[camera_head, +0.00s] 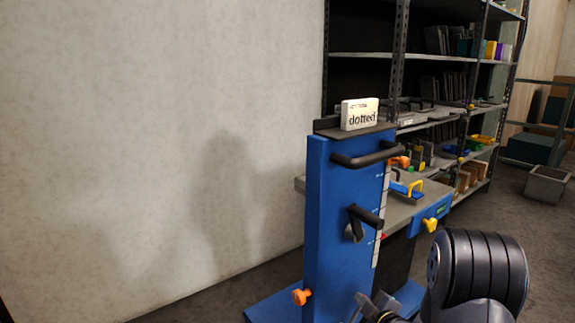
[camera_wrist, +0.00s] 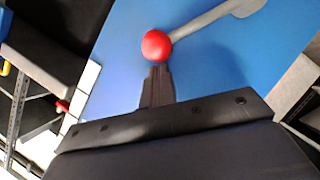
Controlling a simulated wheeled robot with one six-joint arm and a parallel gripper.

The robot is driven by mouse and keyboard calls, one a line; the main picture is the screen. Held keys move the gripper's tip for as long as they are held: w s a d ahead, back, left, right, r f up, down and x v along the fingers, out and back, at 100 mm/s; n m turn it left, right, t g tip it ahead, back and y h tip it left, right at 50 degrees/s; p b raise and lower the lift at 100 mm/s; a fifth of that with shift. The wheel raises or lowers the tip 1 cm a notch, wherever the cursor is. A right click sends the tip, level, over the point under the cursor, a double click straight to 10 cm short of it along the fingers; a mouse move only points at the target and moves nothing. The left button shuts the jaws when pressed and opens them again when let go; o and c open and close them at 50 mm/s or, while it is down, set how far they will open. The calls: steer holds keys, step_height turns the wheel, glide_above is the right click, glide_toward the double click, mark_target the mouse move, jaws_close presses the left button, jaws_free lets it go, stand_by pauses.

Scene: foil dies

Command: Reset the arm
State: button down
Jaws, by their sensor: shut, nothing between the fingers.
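My gripper (camera_wrist: 158,72) is shut with nothing between its fingers in the wrist view. Its tips are just below a red ball knob (camera_wrist: 157,45) in the picture; I cannot tell if they touch. The knob is on the end of a grey lever (camera_wrist: 210,20) in front of a blue panel (camera_wrist: 120,50). In the head view my dark arm is at the bottom right, in front of a blue upright machine (camera_head: 335,220). The red knob cannot be made out there.
A grey bench (camera_head: 400,212) and loaded shelves (camera_head: 365,57) stand behind. A grey bin (camera_head: 547,185) is at right. A bare wall (camera_head: 150,130) is at left.

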steer(key=shift+s+a+r+b, duration=0.1)
steer(key=shift+s+a+b, duration=0.2)
steer(key=shift+s+a, duration=0.5)
steer(key=shift+s+a+n, duration=0.1)
steer(key=shift+a+n, duration=0.15)
steer(key=shift+n, duration=0.05)
steer(key=shift+s+a+f+n+t+h+b, duration=0.1)
steer(key=shift+s+a+n+t+h+b, duration=0.05)
steer(key=shift+s+a+n+t+b, duration=0.45)
steer(key=shift+s+a+f+n+t+h+b, duration=0.15)
steer(key=shift+s+a+n+t+b, duration=0.25)
steer(key=shift+a+n+b, duration=0.4)
steer(key=a, duration=0.1)
steer(key=s+a+r, duration=0.1)
steer(key=a+p, duration=0.1)
steer(key=shift+s+a+r, duration=0.2)
steer(key=shift+s+r, duration=0.1)
steer(key=shift+a+v, duration=0.15)
steer(key=shift+v, duration=1.25)
steer(key=shift+a+v, duration=0.1)
steer(key=shift+v, duration=1.35)
